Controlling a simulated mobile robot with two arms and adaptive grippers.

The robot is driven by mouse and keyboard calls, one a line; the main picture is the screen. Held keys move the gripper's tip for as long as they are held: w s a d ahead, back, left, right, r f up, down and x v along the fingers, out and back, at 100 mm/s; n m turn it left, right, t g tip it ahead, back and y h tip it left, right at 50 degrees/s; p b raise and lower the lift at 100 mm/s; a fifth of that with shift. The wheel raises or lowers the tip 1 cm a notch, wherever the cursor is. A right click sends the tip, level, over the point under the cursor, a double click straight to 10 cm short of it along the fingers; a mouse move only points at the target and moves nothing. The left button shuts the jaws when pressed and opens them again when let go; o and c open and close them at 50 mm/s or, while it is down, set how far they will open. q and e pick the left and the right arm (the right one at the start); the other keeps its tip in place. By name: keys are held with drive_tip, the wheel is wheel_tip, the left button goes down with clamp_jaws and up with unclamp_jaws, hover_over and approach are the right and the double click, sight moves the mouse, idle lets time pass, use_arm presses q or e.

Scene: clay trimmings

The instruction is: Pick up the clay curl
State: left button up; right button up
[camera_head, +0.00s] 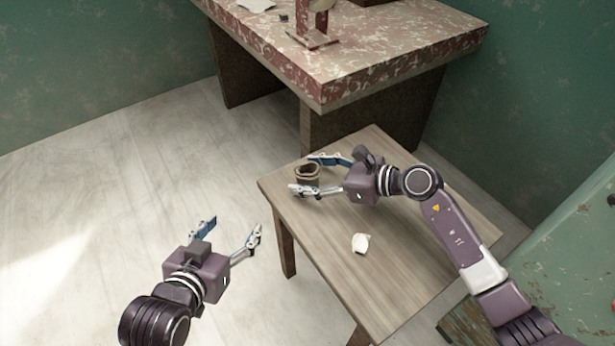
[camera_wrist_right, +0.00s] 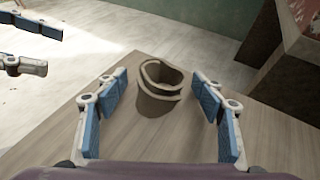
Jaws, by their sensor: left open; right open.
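The clay curl (camera_head: 307,174) is a small brown rolled strip standing near the far left corner of the wooden table (camera_head: 385,270). My right gripper (camera_head: 302,175) is open, with one finger on the far side and one on the near side of the curl in the head view. In the right wrist view the curl (camera_wrist_right: 160,88) stands ahead, centred between the two spread blue-padded fingers (camera_wrist_right: 160,98), with a gap on each side. My left gripper (camera_head: 232,228) is open and empty, off the table's left side above the floor.
A small white object (camera_head: 360,243) lies on the table, nearer than the curl. A larger red marbled table (camera_head: 400,50) with a stand and paper is behind. A green worn cabinet (camera_head: 570,250) is at the right. The floor at left is clear.

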drive_tip(key=shift+w+a, duration=0.1)
drive_tip(key=shift+a, duration=0.1)
drive_tip(key=c, duration=1.4)
drive_tip(key=shift+o, duration=0.2)
drive_tip(key=shift+r, duration=0.1)
